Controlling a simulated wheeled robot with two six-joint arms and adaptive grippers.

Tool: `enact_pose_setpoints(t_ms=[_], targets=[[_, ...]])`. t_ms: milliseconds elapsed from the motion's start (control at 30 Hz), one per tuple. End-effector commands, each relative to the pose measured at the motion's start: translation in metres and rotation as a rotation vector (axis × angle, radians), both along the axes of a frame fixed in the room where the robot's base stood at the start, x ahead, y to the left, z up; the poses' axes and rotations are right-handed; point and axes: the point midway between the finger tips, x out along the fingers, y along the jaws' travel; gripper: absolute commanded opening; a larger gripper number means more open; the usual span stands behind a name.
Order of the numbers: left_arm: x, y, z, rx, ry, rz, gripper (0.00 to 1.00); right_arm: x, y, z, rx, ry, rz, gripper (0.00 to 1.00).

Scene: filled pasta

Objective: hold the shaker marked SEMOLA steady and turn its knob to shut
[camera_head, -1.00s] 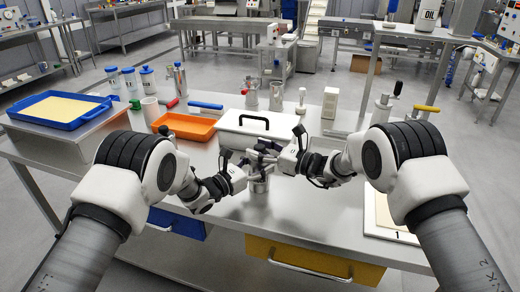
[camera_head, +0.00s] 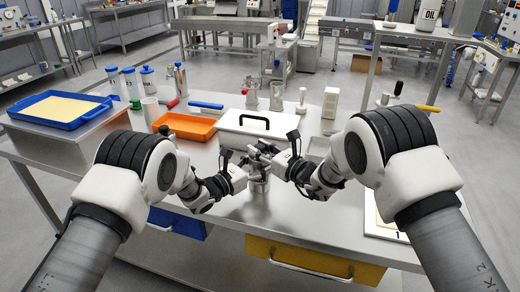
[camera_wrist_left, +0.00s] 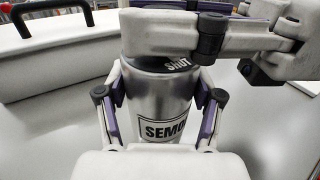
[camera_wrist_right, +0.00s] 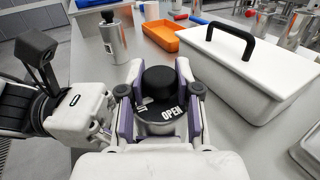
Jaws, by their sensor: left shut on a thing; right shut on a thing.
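The SEMOLA shaker (camera_head: 259,186) is a metal can standing upright near the front edge of the table. In the left wrist view its silver body (camera_wrist_left: 152,98) shows a label reading "SEMO", the rest hidden. My left gripper (camera_wrist_left: 160,118) is shut on the body, one finger on each side. In the right wrist view the round black knob (camera_wrist_right: 159,80) sits on the shaker's dark top, and my right gripper (camera_wrist_right: 158,95) is shut on it from above. "OPEN" (camera_wrist_right: 172,113) is readable on the top beside partly hidden lettering. "SHUT" (camera_wrist_left: 178,64) shows in the left wrist view.
A white box with a black handle (camera_head: 242,138) stands just behind the shaker. An orange tray (camera_head: 186,126) lies behind to the left, and a blue tray (camera_head: 62,124) farther left. A labelled metal bottle (camera_wrist_right: 113,38) shows in the right wrist view. Bare table lies in front.

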Motion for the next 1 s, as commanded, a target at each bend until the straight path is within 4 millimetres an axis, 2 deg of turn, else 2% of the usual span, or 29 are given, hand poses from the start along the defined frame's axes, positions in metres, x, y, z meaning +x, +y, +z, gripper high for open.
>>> enact_pose_setpoints(t_ms=[33, 100, 400, 533, 800, 1000], targets=[[-0.001, -0.001, 0.000, 0.001, -0.001, -0.004, 0.17, 0.000, 0.000, 0.000, 0.001, -0.001, 0.000, 0.40], [-0.001, -0.001, 0.000, 0.001, -0.001, -0.003, 0.17, 0.000, 0.000, 0.000, 0.001, -0.001, 0.000, 0.60], [0.000, 0.000, 0.000, 0.001, -0.001, -0.001, 0.17, 0.000, -0.001, 0.000, 0.001, 0.001, 0.000, 0.60], [0.000, 0.000, 0.000, 0.000, 0.000, -0.001, 0.17, -0.009, -0.010, 0.001, 0.001, 0.001, 0.000, 0.60], [0.000, 0.000, 0.000, 0.000, 0.000, 0.000, 0.17, -0.055, -0.058, 0.001, 0.003, 0.003, -0.004, 0.60], [0.000, 0.000, 0.000, -0.001, -0.001, -0.001, 0.17, -0.080, -0.082, 0.001, 0.002, 0.001, -0.001, 0.60]])
